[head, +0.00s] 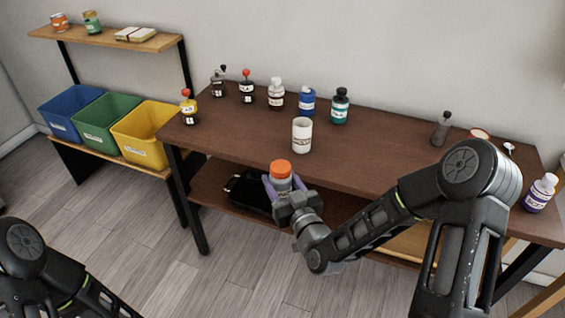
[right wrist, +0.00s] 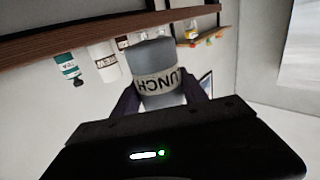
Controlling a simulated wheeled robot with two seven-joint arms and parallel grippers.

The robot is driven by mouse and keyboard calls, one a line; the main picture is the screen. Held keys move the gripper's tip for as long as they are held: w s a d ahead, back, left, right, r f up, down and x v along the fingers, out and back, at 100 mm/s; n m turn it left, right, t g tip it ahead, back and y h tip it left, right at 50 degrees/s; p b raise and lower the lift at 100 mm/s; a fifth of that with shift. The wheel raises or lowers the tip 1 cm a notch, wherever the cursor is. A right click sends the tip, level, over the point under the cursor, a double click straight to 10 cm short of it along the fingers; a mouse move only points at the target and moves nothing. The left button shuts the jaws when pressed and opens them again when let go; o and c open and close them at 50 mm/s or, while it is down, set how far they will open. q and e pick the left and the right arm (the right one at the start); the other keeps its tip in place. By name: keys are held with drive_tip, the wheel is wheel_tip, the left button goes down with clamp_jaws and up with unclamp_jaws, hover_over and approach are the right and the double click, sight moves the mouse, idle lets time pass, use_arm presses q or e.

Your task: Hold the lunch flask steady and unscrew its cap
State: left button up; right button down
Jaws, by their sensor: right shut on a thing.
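The lunch flask (head: 281,183) is grey with an orange cap (head: 281,168) on top. It is held upright in the air just in front of the table's front edge. My right gripper (head: 281,187) is shut on its body, one finger on each side. In the right wrist view, the flask (right wrist: 150,62) shows upside down with a pale LUNCH label between the fingers (right wrist: 160,98); its cap is hidden there. Part of my left arm shows at the bottom left of the head view, but its gripper is out of view.
The brown table (head: 380,150) has several bottles along its back and a white jar (head: 302,135) near the flask. A lower shelf (head: 215,184) holds a black item (head: 250,191). Blue, green and yellow bins (head: 145,130) stand left. Floor in front is clear.

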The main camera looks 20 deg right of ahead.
drive_tip(key=s+a+f+n+g+y, duration=0.2)
drive_tip(key=s+a+n+y, duration=0.1)
drive_tip(key=a, duration=0.3)
drive_tip(key=s+a+f+n+g+y, duration=0.2)
drive_tip(key=s+a+f+n+y, duration=0.1)
drive_tip(key=s+a+y, duration=0.2)
drive_tip(key=shift+s+a+f+n+y, duration=0.35)
drive_tip(key=shift+a+y, duration=0.35)
drive_tip(key=shift+a, duration=0.15)
